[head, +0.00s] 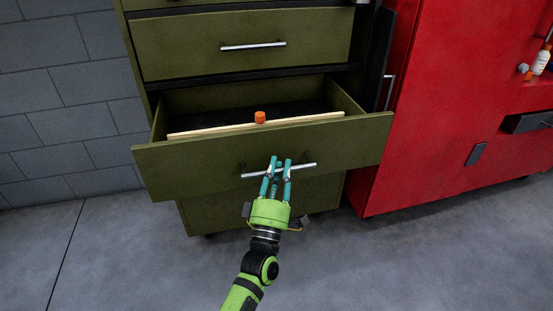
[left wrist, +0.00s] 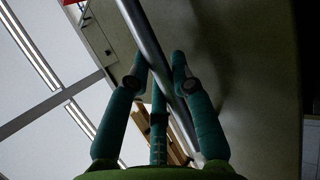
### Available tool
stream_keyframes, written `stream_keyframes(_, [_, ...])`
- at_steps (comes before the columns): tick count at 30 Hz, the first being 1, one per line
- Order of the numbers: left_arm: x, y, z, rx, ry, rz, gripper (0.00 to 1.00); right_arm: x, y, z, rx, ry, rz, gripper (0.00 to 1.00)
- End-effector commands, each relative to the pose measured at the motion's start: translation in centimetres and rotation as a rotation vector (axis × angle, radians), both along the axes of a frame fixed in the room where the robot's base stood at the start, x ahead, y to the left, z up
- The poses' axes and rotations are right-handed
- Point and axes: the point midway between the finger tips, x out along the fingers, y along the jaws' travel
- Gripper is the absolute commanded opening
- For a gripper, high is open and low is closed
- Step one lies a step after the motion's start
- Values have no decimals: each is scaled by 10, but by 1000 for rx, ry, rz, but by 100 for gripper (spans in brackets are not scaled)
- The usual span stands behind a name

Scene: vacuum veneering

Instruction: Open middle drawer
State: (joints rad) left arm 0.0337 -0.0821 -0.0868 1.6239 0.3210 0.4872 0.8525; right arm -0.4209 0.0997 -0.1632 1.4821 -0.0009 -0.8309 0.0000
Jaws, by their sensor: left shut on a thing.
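The middle drawer (head: 215,167) of the olive-green cabinet is pulled well out, and its inside shows. A metal bar handle (head: 304,166) runs across its front. My left gripper (head: 278,164) is shut on this handle, with its teal fingers around the bar. In the left wrist view the handle (left wrist: 147,42) passes diagonally between the fingertips of the gripper (left wrist: 163,72). Inside the drawer lie a long pale wooden strip (head: 210,129) and a small orange-capped object (head: 260,117). My right gripper is not in view.
The upper drawer (head: 180,48) above is closed, with its own bar handle (head: 253,45). A red cabinet (head: 440,100) stands close on the right. A grey block wall (head: 60,100) is at the left. The concrete floor (head: 120,260) in front is clear.

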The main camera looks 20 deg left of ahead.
Motion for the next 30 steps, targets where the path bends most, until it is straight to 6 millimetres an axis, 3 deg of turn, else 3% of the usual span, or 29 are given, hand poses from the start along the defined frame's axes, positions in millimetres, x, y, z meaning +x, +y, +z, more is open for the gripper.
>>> stream_keyframes(15, [-5,-3,0,3,-1,1,0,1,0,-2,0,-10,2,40])
stream_keyframes(16, [-5,-3,0,2,-1,2,27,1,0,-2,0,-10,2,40])
stream_keyframes(18, [-4,-3,0,2,-1,2,49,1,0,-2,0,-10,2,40])
stream_keyframes(30, [-9,-3,-3,1,0,1,49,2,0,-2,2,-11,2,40])
